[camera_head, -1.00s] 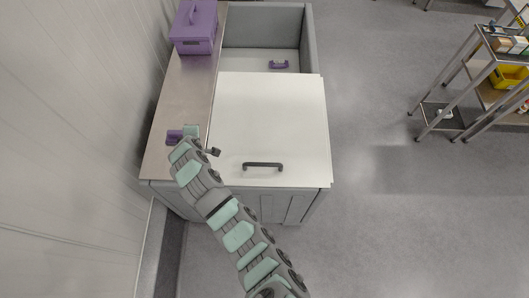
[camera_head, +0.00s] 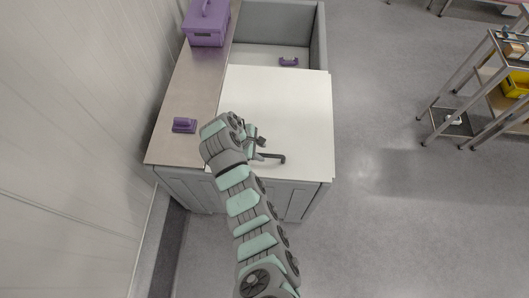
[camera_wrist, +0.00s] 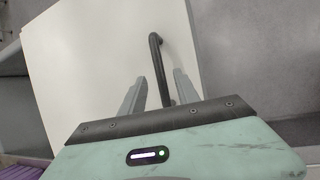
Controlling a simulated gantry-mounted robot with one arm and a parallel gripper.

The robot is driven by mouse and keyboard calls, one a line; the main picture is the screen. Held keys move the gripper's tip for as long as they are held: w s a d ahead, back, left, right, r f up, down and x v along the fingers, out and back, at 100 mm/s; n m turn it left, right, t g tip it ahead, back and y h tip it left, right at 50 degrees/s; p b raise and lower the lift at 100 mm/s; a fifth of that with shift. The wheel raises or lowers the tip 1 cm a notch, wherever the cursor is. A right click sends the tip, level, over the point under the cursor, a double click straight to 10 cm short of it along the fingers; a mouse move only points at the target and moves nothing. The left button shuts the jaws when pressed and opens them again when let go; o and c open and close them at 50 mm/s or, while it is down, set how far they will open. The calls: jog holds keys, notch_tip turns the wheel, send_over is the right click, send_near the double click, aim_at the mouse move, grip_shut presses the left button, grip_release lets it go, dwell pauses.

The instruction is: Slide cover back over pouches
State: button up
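The white cover (camera_head: 290,110) lies flat over the front part of a grey bin and leaves the back part open. Its dark handle (camera_head: 275,157) is near the front edge and also shows in the wrist view (camera_wrist: 155,50). My gripper (camera_head: 258,145) is at the handle. In the wrist view my gripper (camera_wrist: 160,78) is open, with the handle's bar between its fingers and gaps on both sides. The arm hides the handle's left part in the head view. I cannot make out any pouches; a purple object (camera_head: 288,62) lies in the bin's open back part.
A metal ledge (camera_head: 185,85) runs along the left, with a small purple block (camera_head: 184,125) on it and a purple box (camera_head: 206,25) at its far end. The bin's wall (camera_head: 319,35) borders the opening. A shelf cart (camera_head: 470,90) stands right; floor between is clear.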

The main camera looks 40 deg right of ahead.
aim_at(266, 155)
jog(key=shift+x, duration=2.1)
grip_shut()
